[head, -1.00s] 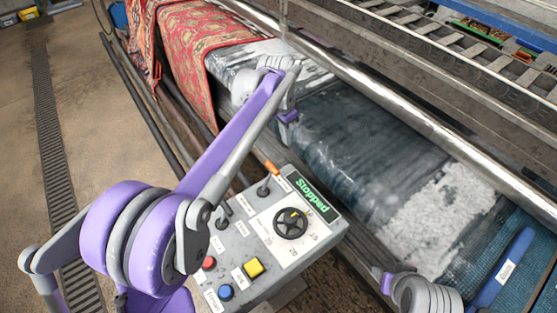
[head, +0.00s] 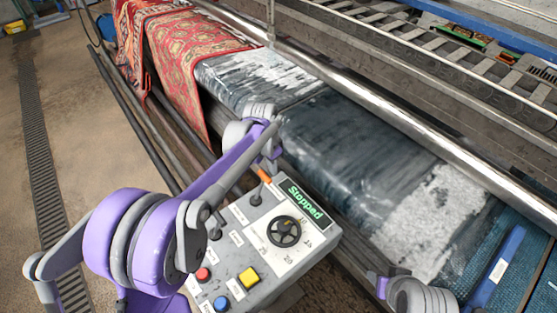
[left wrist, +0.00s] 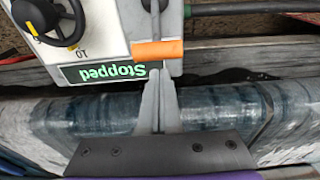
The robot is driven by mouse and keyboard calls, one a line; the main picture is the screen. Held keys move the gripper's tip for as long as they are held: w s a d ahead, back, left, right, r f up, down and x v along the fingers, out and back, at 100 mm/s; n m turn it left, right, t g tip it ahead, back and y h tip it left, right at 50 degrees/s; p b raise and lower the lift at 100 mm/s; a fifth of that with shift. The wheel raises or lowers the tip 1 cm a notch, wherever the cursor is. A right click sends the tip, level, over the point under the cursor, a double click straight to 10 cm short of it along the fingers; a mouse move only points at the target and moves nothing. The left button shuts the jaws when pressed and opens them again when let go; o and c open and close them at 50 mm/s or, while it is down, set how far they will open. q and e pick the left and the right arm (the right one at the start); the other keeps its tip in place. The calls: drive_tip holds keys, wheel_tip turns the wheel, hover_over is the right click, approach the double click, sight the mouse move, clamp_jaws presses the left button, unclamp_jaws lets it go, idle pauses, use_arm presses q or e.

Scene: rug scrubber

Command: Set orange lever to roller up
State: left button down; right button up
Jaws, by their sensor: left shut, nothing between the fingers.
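The orange lever (head: 264,175) stands on the grey control panel (head: 235,240), beside the green "Stopped" display (head: 303,199). In the left wrist view its orange handle (left wrist: 158,50) lies across the picture on a grey shaft. My left gripper (left wrist: 157,78) is shut and empty. Its fingertips are right at the handle's edge in that view; I cannot tell whether they touch it. In the head view the left wrist hides most of the left gripper and it hangs just above the lever. At the bottom right part of my right arm shows, its fingers not clear.
The panel also has a black dial (head: 285,231), a yellow button (head: 248,277), a red button (head: 203,274) and a blue button (head: 221,304). Behind it run the wet dark roller bed (head: 350,140) and a metal bar (head: 400,115). Red rugs (head: 185,65) hang at the back left.

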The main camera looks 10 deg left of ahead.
use_arm(q)
drive_tip(key=shift+s+a+r, duration=0.1)
drive_tip(key=shift+s+a, duration=0.2)
drive_tip(key=shift+s, duration=0.1)
drive_tip(key=shift+s+a, duration=0.1)
drive_tip(key=shift+s+a+r+t, duration=0.15)
drive_tip(key=shift+s+r+t, duration=0.05)
drive_tip(key=shift+t, duration=0.1)
